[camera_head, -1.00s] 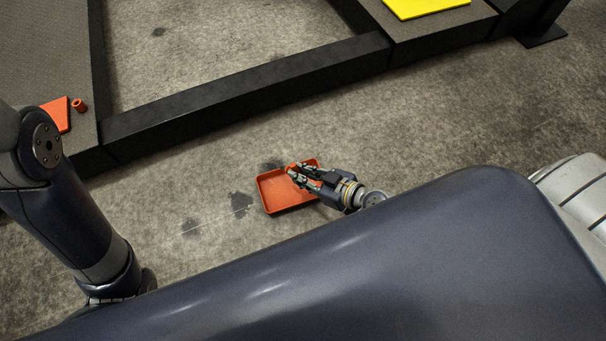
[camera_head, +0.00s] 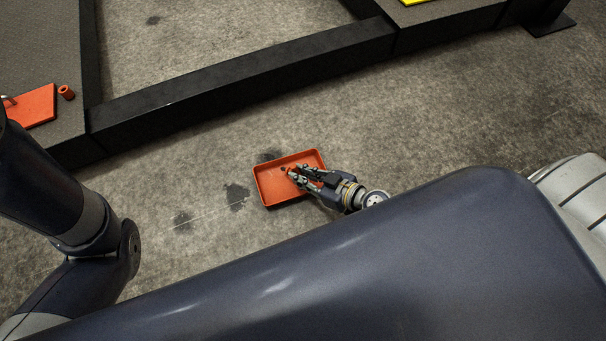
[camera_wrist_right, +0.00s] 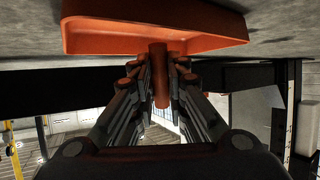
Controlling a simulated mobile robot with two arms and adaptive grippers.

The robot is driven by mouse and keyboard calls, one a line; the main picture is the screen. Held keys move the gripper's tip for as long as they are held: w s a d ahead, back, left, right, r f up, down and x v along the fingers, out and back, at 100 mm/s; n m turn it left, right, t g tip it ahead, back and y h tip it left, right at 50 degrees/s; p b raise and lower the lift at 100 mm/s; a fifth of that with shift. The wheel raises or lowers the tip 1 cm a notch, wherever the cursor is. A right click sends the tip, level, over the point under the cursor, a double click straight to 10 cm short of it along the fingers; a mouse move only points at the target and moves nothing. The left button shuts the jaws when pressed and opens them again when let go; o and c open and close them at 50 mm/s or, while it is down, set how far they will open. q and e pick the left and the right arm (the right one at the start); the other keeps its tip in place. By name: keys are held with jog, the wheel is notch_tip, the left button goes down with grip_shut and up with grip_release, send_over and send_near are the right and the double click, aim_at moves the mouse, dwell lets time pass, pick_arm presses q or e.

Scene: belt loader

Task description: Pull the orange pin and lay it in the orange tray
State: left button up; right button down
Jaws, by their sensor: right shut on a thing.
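My right gripper (camera_head: 294,173) is over the tray's right part. In the right wrist view my right gripper (camera_wrist_right: 160,85) is shut on the orange pin (camera_wrist_right: 159,75), a short rod between the two fingers, with one end close to the tray. Whether the pin touches the tray I cannot tell. My left arm shows at the left of the head view; its gripper is out of view.
A black beam (camera_head: 240,78) runs across the floor behind the tray. At the left, an orange plate (camera_head: 32,106) and a small orange cylinder (camera_head: 66,92) rest on a grey deck. A yellow patch (camera_head: 410,2) shows at the top. Floor around the tray is clear.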

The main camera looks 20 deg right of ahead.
jog(key=c, duration=1.5)
grip_release()
jog(key=v, duration=1.2)
